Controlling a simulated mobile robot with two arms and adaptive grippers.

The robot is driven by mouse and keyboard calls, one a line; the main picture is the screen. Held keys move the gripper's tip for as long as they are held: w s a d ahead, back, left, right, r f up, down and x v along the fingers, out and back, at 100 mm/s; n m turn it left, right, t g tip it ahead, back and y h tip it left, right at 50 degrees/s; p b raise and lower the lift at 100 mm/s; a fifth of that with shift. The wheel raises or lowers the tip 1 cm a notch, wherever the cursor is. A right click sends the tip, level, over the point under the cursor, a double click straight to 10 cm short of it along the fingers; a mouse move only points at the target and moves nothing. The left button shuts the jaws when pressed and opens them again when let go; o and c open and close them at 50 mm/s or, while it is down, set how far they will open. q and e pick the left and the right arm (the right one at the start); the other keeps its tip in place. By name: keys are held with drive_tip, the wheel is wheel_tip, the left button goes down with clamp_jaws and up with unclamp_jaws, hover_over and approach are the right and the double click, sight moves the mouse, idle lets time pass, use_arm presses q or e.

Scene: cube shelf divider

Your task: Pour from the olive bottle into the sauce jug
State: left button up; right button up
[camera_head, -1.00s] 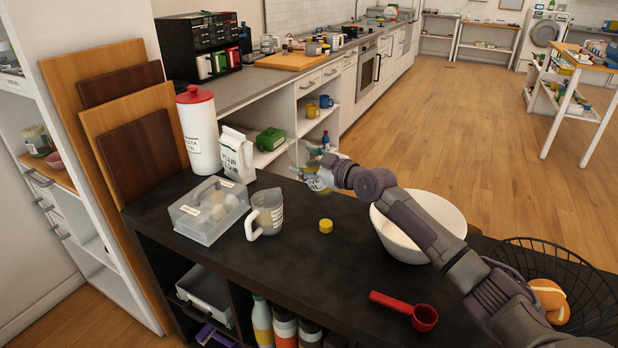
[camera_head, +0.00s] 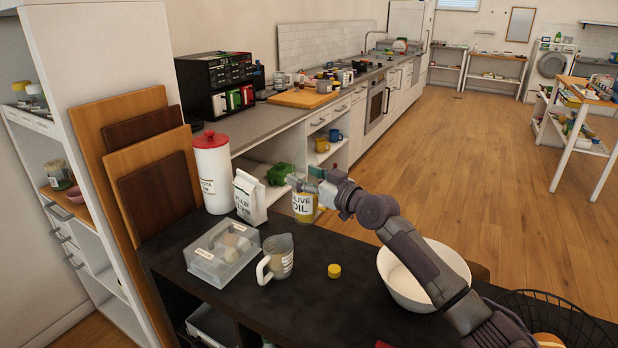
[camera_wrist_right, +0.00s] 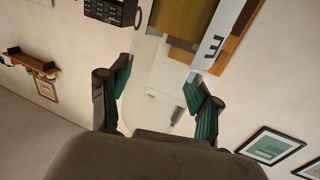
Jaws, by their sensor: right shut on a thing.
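The olive bottle (camera_head: 304,207), with an "OLIVE OIL" label and yellowish contents, is close to upright near the counter's far edge. My right gripper (camera_head: 306,184) is shut on its upper part; the fingers hide some of it. In the right wrist view the clear bottle (camera_wrist_right: 150,75) lies between the two green-padded fingers (camera_wrist_right: 160,95). The sauce jug (camera_head: 281,258), clear with a white handle, stands upright on the dark counter, nearer and a little left of the bottle. I cannot tell whether the bottle touches the counter. My left gripper is not in view.
A clear lidded box (camera_head: 222,252) stands just left of the jug. A yellow cap (camera_head: 334,271) lies to its right. A white bowl (camera_head: 391,278) is partly behind my right arm. A white flour bag (camera_head: 249,197) and red-lidded canister (camera_head: 212,172) stand behind.

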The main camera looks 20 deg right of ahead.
drive_tip(key=shift+w, duration=0.1)
drive_tip(key=shift+d+r+b, duration=0.2)
drive_tip(key=shift+d+b, duration=0.4)
drive_tip(key=d+r+b, duration=0.3)
drive_tip(key=d, duration=0.2)
drive_tip(key=shift+w+r+b, duration=0.3)
drive_tip(key=shift+b, duration=0.1)
drive_tip(key=shift+r, duration=0.1)
